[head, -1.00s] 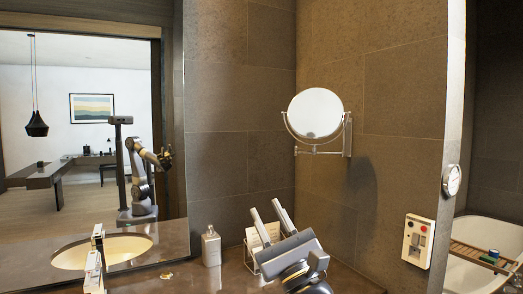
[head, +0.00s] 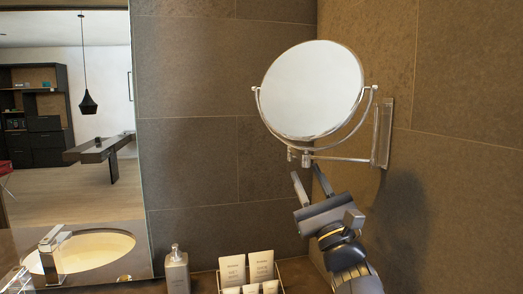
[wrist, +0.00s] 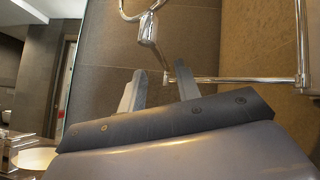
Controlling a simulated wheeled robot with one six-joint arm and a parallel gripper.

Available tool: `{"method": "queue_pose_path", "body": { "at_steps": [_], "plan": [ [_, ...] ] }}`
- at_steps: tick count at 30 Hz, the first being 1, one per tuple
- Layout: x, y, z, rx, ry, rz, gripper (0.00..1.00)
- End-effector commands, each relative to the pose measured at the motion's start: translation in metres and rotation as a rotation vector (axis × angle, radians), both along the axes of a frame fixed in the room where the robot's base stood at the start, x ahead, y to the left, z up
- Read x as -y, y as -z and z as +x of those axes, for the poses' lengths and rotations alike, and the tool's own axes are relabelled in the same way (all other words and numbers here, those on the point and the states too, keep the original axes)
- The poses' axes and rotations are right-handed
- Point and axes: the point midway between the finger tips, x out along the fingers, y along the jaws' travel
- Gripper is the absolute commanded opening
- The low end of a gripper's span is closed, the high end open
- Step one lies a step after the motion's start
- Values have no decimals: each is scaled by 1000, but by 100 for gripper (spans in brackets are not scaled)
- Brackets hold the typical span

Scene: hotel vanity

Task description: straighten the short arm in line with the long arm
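The round vanity mirror (head: 312,90) hangs in a chrome yoke on the wall, on a chrome wall plate (head: 383,133). The long arm (head: 345,160) runs left from the plate; in the wrist view it is a thin bar (wrist: 245,80). The short arm (wrist: 158,55) slants from below the mirror's pivot (wrist: 148,28) toward the long arm's left end, at an angle to it. The exact joint is partly hidden. My gripper (head: 305,170) is just below the arms, fingers pointing up, open and empty. It also shows in the wrist view (wrist: 160,68); contact cannot be told.
A soap bottle (head: 177,270) and a rack of cards (head: 250,270) stand on the counter at lower left. A faucet (head: 52,255) and basin (head: 90,252) lie further left. The tiled wall is close behind and right of the mirror.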

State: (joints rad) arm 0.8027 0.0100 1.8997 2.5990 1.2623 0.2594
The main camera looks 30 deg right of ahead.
Motion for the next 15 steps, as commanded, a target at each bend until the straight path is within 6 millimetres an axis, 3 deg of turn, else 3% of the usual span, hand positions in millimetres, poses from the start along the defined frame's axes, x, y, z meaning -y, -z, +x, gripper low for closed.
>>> {"method": "queue_pose_path", "body": {
  "at_steps": [1, 6, 15],
  "plan": [
    [-1, -11, 9, 0, -4, -1, 32],
    [1, -30, 31, 0, -3, 0, 32],
    [4, -43, 47, -1, 0, 0, 32]
  ]
}}
